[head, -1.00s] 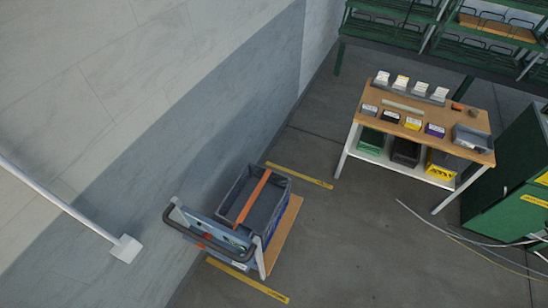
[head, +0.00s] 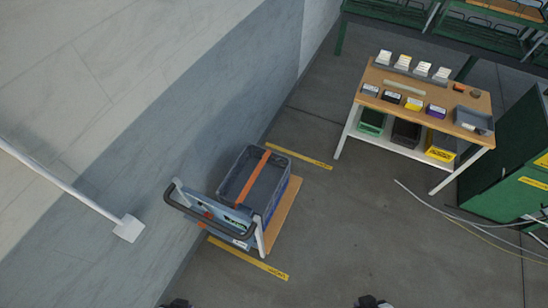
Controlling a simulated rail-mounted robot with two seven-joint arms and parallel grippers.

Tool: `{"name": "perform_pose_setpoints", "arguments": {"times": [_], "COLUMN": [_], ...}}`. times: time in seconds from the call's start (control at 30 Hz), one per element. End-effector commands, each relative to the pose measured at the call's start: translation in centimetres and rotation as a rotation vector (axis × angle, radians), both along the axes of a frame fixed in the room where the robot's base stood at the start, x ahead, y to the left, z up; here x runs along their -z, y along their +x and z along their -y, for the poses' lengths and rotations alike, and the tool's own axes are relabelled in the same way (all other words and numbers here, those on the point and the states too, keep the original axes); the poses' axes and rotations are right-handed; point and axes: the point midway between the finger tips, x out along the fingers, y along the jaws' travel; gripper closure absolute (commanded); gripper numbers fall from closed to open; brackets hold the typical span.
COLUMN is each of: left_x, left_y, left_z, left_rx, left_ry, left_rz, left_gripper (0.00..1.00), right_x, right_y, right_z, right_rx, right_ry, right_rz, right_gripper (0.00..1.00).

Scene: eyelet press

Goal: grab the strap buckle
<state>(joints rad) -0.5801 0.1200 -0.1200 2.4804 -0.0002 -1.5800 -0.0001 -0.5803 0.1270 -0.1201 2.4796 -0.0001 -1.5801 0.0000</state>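An orange strap (head: 255,174) runs across the open top of a grey crate (head: 284,168) on a trolley. A small orange-red patch (head: 206,218) shows lower down, behind the trolley's dark handle (head: 194,213). I cannot make out the buckle clearly at this size. At the bottom edge, dark tips of what look like my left gripper (head: 178,303) and my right gripper (head: 372,302) just come into view. Both are well apart from the strap and trolley. Most of each is cut off, so whether they are open or shut does not show.
The trolley stands by the grey wall, between yellow floor markings (head: 300,155). A workbench (head: 430,90) with small boxes and bins stands at the upper right. A green cabinet (head: 505,190) and loose cables (head: 440,210) are at the right. Floor right of the trolley is clear.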

Motion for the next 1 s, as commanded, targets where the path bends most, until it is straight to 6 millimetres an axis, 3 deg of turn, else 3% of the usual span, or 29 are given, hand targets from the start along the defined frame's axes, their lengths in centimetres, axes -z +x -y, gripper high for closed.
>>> {"name": "perform_pose_setpoints", "arguments": {"times": [0.27, 0.77, 1.0], "left_x": [0.0, 0.01, 0.01], "left_y": [0.0, 0.0, -0.01], "left_z": [0.0, 0.0, 0.0], "left_rx": [0.0, 0.0, 0.0], "left_ry": [0.0, 0.0, 0.0], "left_rz": [0.0, 0.0, 0.0], "left_gripper": [0.99, 0.51, 0.49], "right_x": [-0.02, -0.04, -0.04], "right_y": [0.0, 0.02, 0.01], "right_z": [-0.12, -0.31, -0.27], "right_rx": [0.003, 0.007, 0.006], "right_ry": [0.004, 0.011, 0.01], "right_rz": [0.0, 0.0, 0.001], "right_gripper": [1.0, 1.0, 1.0]}}
